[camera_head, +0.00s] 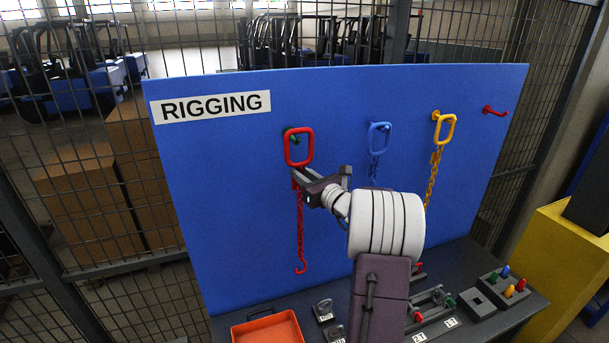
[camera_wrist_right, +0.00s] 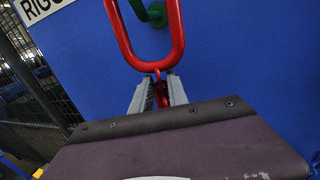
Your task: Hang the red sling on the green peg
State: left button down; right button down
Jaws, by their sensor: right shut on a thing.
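The red sling (camera_head: 299,215) is an oblong red ring with a red chain and a hook at its lower end. It hangs upright in front of the blue board. My right gripper (camera_head: 298,176) is shut on it just below the ring; in the right wrist view the fingers (camera_wrist_right: 158,92) pinch the link under the red ring (camera_wrist_right: 180,40). The green peg (camera_head: 295,139) shows at the ring's upper part, and through the ring's opening in the right wrist view (camera_wrist_right: 154,14). I cannot tell whether the ring is around the peg or in front of it. My left gripper is out of view.
To the right on the blue board (camera_head: 225,200), a blue sling (camera_head: 379,140) and a yellow sling (camera_head: 444,130) hang, and a red peg (camera_head: 494,111) is bare. Below are an orange tray (camera_head: 268,327), weights and a block with coloured pegs (camera_head: 505,290). My right arm hides part of the board.

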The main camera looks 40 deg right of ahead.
jog(key=shift+w+d+f+b, duration=0.2)
jog(key=shift+w+f+b, duration=0.15)
jog(key=shift+w, duration=0.25)
jog(key=shift+w+d+f+b, duration=0.15)
jog(key=shift+w+f+b, duration=0.15)
jog(key=shift+w, duration=0.25)
jog(key=shift+w+f+b, duration=0.2)
jog(key=shift+b, duration=0.3)
